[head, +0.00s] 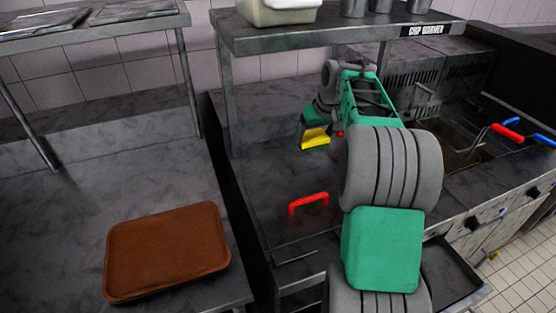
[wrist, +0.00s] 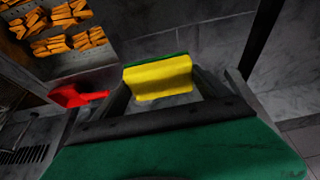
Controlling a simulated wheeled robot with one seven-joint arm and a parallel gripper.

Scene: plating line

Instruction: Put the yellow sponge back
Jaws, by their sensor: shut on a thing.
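The yellow sponge (head: 315,138) is held in my gripper (head: 314,128) above the dark metal counter, in front of the back wall and under the shelf. In the wrist view, the sponge (wrist: 160,80) sits between the fingers of my gripper (wrist: 163,92). It has a yellow body with a green layer along its far edge. My gripper is shut on it. Part of the sponge is hidden by the fingers.
A brown tray (head: 165,250) lies on the left counter. The shelf (head: 330,35), labelled chip warmer, overhangs my arm. Fryer baskets with red (head: 507,132) and blue handles are at right.

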